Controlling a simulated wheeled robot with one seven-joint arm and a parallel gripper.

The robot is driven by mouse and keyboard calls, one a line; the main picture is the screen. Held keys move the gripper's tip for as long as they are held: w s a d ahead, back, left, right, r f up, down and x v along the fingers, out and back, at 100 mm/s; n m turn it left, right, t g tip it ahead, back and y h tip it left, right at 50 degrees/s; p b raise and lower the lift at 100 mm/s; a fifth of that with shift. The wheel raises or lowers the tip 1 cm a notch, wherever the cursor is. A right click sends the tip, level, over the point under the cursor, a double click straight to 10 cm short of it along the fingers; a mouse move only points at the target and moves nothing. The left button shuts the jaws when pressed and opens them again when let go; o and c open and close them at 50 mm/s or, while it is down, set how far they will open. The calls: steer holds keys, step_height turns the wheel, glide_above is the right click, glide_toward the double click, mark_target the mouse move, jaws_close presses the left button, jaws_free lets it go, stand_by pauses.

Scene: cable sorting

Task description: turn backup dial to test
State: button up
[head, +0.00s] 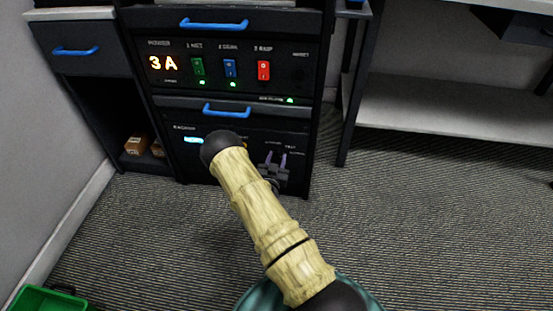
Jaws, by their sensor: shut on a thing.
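The backup panel (181,160) is the dark lower unit of the cabinet, with small white lettering that includes a label like "TEST" on its right side. My gripper (276,160) is at the right part of this panel, under that lettering, with its two greyish fingers pointing at the panel face. It is shut on the backup dial, which is mostly hidden behind the fingers. I cannot tell which mark the dial points to. My pale yellow arm covers the middle of the panel.
Above is the power panel (282,88) with green, blue and red switches (264,70) and a lit "3 A" display. Blue handles (226,110) stick out above the panel. A table leg (350,110) stands to the right. A green bin (45,299) sits at lower left. The carpet (440,220) is clear.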

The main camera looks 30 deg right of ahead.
steer(key=n+p, duration=0.1)
steer(key=n, duration=0.2)
steer(key=shift+n+p, duration=0.3)
steer(key=shift+p, duration=0.05)
steer(key=n+p, duration=0.1)
steer(key=n, duration=0.3)
steer(key=shift+s+f, duration=0.1)
steer(key=o, duration=1)
steer(key=p+v, duration=0.2)
steer(key=v, duration=0.3)
steer(key=p+v, duration=0.2)
steer(key=v, duration=0.4)
steer(key=p+v, duration=0.2)
steer(key=v, duration=0.4)
steer(key=shift+s+a+f+p, duration=0.1)
steer(key=shift+s+f+p, duration=0.1)
steer(key=shift+f+p, duration=0.15)
